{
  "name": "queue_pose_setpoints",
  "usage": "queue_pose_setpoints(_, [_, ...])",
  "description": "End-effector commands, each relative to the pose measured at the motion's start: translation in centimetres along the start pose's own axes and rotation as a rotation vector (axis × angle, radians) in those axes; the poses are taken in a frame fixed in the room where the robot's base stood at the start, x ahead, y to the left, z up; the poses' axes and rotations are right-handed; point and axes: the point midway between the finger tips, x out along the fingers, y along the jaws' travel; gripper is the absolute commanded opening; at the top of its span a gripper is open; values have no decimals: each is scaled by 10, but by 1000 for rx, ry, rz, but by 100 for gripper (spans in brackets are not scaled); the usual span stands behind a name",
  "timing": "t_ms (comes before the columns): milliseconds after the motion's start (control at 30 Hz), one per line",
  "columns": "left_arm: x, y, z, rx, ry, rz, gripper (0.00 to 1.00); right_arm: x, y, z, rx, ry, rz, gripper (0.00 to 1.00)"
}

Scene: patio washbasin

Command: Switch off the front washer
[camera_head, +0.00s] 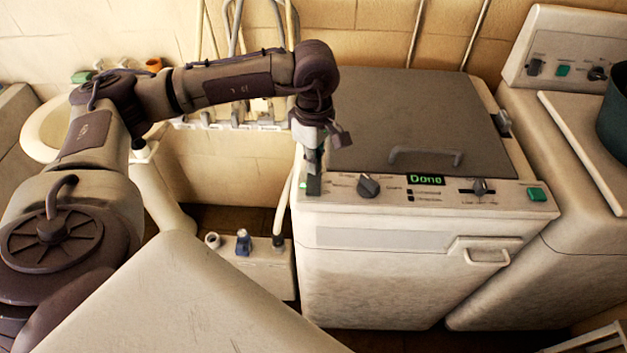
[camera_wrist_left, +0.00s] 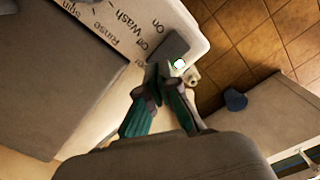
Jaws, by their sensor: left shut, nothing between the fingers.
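The front washer (camera_head: 395,245) stands in the middle of the head view, with its dark lid (camera_head: 410,115) closed and a green "Done" on its display (camera_head: 426,180). My left gripper (camera_head: 314,170) points down at the left end of the panel, at the power switch (camera_head: 313,186). In the left wrist view the grey switch (camera_wrist_left: 173,47) lies between "Off" and "On" lettering, with a lit spot beside it. The closed, empty fingertips (camera_wrist_left: 164,74) are right at the switch; I cannot tell if they touch it. My right gripper is out of view.
The panel also has a dark knob (camera_head: 368,186), a slider (camera_head: 480,187) and a green button (camera_head: 537,194). A second machine (camera_head: 570,130) with a dark pot (camera_head: 614,115) stands at the right. A low box with pipe fittings (camera_head: 262,262) sits left of the washer.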

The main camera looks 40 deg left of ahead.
Motion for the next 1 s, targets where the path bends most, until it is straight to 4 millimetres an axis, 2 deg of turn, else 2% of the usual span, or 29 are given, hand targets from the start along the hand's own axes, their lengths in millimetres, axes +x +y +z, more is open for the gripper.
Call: queue_pose_setpoints(1000, [10,0,0,0,0,0,0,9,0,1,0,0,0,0])
